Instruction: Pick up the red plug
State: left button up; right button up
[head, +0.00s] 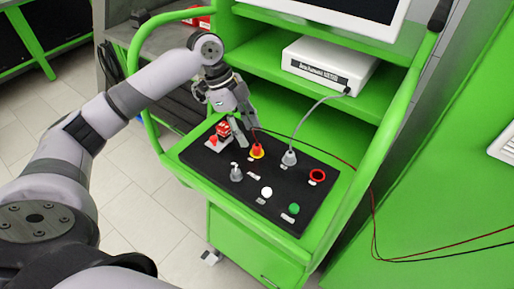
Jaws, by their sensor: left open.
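I see nothing held between the fingers. One finger is close to a red part (222,130) on a grey base at the panel's left; whether they touch is unclear. My right gripper is not in view.
A grey plug (289,158) has a cable running to a white box (330,63) on the shelf. The panel also has a red ring (317,175), a white button (266,192), a green button (294,208) and a grey lever (236,173). Green cart rails (390,110) border the panel.

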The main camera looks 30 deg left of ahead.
aim_at(257, 145)
pick_arm(q)
jog(key=shift+d+f, duration=0.25)
jog(key=p+x, duration=0.1)
jog(key=x, duration=0.2)
jog(key=shift+w+d+f+p, duration=0.15)
jog(key=shift+d+f+p, duration=0.1)
jog(key=shift+p, duration=0.15)
jog(key=shift+d+f, duration=0.15)
jog(key=shift+f, duration=0.3)
jog(key=c, duration=0.6)
grip_shut()
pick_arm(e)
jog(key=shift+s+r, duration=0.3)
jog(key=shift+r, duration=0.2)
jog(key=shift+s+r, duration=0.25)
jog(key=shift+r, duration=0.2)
